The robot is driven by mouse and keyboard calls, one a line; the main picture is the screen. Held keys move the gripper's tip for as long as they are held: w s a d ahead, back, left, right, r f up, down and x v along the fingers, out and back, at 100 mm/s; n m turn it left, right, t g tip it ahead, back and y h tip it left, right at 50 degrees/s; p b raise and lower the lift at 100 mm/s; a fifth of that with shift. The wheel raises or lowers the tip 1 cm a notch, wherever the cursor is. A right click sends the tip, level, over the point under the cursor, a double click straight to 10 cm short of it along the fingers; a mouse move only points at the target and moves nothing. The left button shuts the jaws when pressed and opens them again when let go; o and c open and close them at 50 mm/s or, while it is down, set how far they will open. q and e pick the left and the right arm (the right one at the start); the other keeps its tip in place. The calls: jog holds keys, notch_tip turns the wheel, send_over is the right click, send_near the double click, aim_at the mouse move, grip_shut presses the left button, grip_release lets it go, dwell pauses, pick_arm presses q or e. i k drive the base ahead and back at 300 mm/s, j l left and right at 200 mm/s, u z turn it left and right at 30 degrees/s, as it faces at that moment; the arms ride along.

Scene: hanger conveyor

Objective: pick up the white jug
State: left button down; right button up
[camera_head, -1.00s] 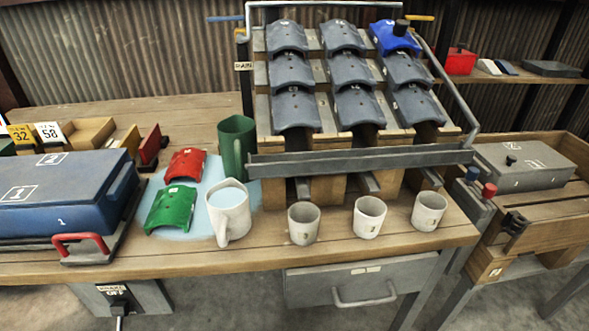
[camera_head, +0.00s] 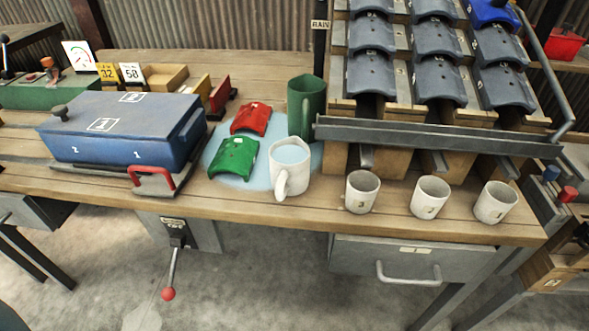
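The white jug (camera_head: 290,170) stands upright on the wooden workbench, at the right edge of a round light-blue patch (camera_head: 212,155). It has light-blue contents near its rim, and its handle faces the front left. Neither of my grippers shows in the head view, and nothing is touching the jug.
A green jug (camera_head: 305,106) stands behind the white one. Red (camera_head: 251,119) and green (camera_head: 234,158) curved tiles lie to its left. Three white cups (camera_head: 362,191) stand to its right. A blue box (camera_head: 122,130) is at left; a tile rack (camera_head: 420,132) stands at back right. A red-knobbed lever (camera_head: 168,293) hangs below the bench.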

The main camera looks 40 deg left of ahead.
aim_at(290, 157)
jog(key=j+u, duration=0.1)
jog(key=u, duration=0.6)
jog(key=i+j+u, duration=0.1)
jog(key=u, duration=0.25)
